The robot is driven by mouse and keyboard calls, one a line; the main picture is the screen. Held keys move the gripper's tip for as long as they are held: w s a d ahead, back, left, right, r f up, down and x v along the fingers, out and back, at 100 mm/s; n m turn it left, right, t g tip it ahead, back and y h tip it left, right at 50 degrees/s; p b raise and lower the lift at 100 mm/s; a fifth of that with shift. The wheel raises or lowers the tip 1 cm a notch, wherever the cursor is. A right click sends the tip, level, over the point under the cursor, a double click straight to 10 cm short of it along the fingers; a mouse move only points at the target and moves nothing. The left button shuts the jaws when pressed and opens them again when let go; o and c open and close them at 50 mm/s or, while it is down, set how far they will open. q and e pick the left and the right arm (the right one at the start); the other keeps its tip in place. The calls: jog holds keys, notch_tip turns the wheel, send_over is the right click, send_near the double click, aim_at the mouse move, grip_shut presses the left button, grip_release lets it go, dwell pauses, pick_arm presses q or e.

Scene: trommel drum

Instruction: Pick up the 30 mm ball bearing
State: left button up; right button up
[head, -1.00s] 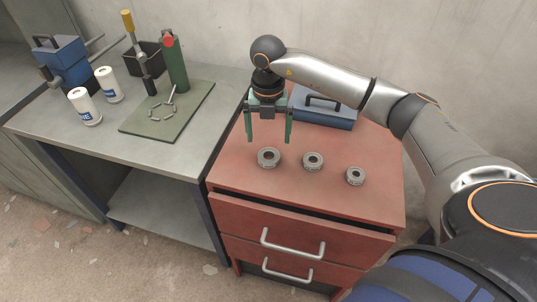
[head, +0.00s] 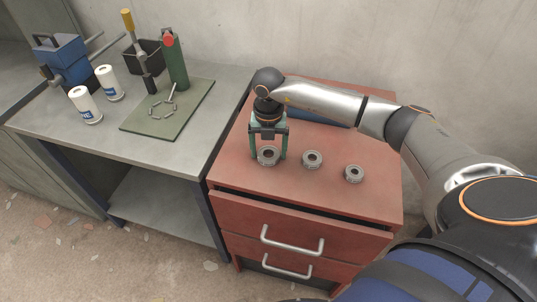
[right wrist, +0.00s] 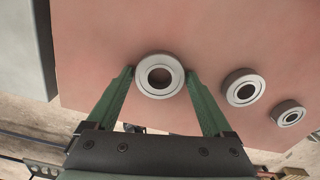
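Three grey ring-shaped ball bearings sit in a row on the red cabinet top. The left bearing (head: 268,155) looks largest, the middle bearing (head: 312,159) smaller, and the right bearing (head: 354,173) smallest. No size marking is readable, so I cannot tell which is 30 mm. My right gripper (head: 269,157) points down with its green fingers open, one on each side of the left bearing. In the right wrist view the left bearing (right wrist: 160,76) lies between the fingertips, with very small gaps or light contact. My left gripper is not in view.
A blue toolbox (head: 322,117) stands behind my right arm on the red cabinet (head: 235,180). The cabinet's front top is clear.

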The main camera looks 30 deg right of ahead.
jog(key=c, duration=1.2)
